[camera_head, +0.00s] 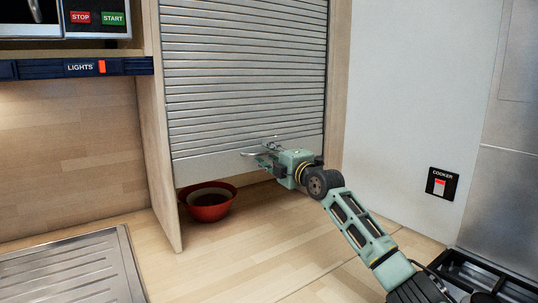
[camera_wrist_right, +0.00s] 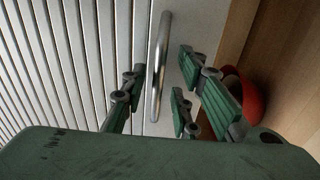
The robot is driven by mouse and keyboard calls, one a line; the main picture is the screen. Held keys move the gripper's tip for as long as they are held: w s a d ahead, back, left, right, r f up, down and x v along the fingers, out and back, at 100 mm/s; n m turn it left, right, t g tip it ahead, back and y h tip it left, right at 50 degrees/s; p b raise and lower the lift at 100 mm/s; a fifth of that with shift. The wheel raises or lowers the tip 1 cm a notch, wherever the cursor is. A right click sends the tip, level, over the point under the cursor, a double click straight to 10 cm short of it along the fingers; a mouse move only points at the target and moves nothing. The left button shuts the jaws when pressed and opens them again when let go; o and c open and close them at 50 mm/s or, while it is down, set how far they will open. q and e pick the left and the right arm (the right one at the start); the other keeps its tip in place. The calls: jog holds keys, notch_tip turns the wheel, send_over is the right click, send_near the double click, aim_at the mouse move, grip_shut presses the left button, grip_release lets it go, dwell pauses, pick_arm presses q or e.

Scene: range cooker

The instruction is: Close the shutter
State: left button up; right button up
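The grey slatted shutter (camera_head: 240,80) hangs in a wooden cabinet. Its plain bottom strip (camera_head: 205,166) is a short way above the counter, leaving a gap. A shiny metal bar handle (camera_head: 249,153) sits on that strip. My right gripper (camera_head: 268,152) is at the handle. In the right wrist view the handle (camera_wrist_right: 159,65) runs between the spread fingers of my right gripper (camera_wrist_right: 160,88), with space on both sides, so it is open. The shutter slats (camera_wrist_right: 75,60) show at the left there. My left gripper is not in view.
A red bowl (camera_head: 209,204) stands on the wooden counter (camera_head: 270,235) under the shutter's left part. A ribbed steel drainer (camera_head: 70,272) is at lower left. A hob (camera_head: 485,278) is at lower right. A cooker switch (camera_head: 441,184) is on the right wall.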

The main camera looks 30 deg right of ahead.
jog(key=shift+a+r, duration=0.1)
jog(key=shift+a, duration=0.05)
jog(key=s+d, duration=0.1)
jog(key=s, duration=1.1)
jog(key=shift+f, duration=0.45)
jog(key=shift+c, duration=0.3)
